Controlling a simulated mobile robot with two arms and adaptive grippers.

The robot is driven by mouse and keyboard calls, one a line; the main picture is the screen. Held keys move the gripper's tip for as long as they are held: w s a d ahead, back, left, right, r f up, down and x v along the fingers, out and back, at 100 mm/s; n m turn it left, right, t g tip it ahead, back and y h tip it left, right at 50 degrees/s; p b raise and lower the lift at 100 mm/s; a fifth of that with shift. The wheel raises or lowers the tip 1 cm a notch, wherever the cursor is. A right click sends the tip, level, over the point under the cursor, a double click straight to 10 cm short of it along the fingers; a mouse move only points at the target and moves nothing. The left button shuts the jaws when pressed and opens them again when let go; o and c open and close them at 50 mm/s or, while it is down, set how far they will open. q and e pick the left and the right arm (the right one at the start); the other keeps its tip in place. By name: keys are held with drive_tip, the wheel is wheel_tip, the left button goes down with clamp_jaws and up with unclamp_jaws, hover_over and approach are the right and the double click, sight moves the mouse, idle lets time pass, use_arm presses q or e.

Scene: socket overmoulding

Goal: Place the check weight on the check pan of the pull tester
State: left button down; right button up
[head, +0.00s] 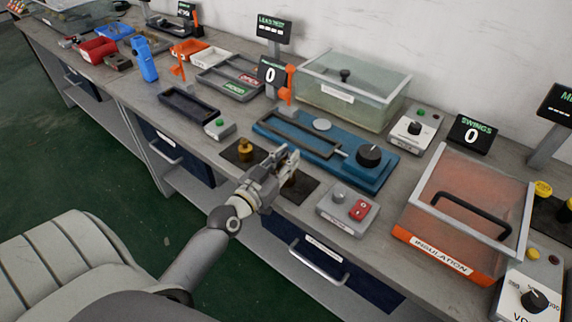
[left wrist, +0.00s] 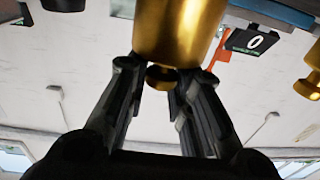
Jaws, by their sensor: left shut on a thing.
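My left gripper (head: 284,160) is over the front edge of the bench. In the left wrist view the gripper (left wrist: 160,78) is shut on the narrow knob of a brass weight (left wrist: 178,28). In the head view that weight is mostly hidden by the gripper, above or on a dark mat. A second brass weight (head: 245,150) stands on another dark mat to the left; a brass weight (left wrist: 312,75) also shows at the right of the wrist view. The pull tester (head: 350,165) is a blue base with a black knob and a round grey pan (head: 322,125). My right gripper is out of view.
A grey box with a red button (head: 347,211) stands right of the gripper. A glass-lidded case (head: 352,95) is behind the tester. An orange insulation box (head: 447,258) is at the right. A dark tray (head: 188,106) and a small green-button box (head: 219,128) are at left.

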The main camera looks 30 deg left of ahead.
use_arm(q)
drive_tip(key=shift+r, duration=0.15)
wheel_tip(320, 180, up, 2)
drive_tip(key=shift+w+r+p, duration=0.1)
drive_tip(key=shift+r+p, duration=0.15)
drive_tip(key=shift+p, duration=0.15)
drive_tip(key=s+d+r+p, duration=0.3)
drive_tip(key=s+d+r, duration=0.4)
drive_tip(key=s+r, duration=0.4)
drive_tip(key=s+d+f, duration=0.3)
drive_tip(key=d+f, duration=0.2)
drive_tip(key=d, duration=0.1)
drive_tip(key=shift+s+f, duration=0.15)
drive_tip(key=shift+s, duration=0.25)
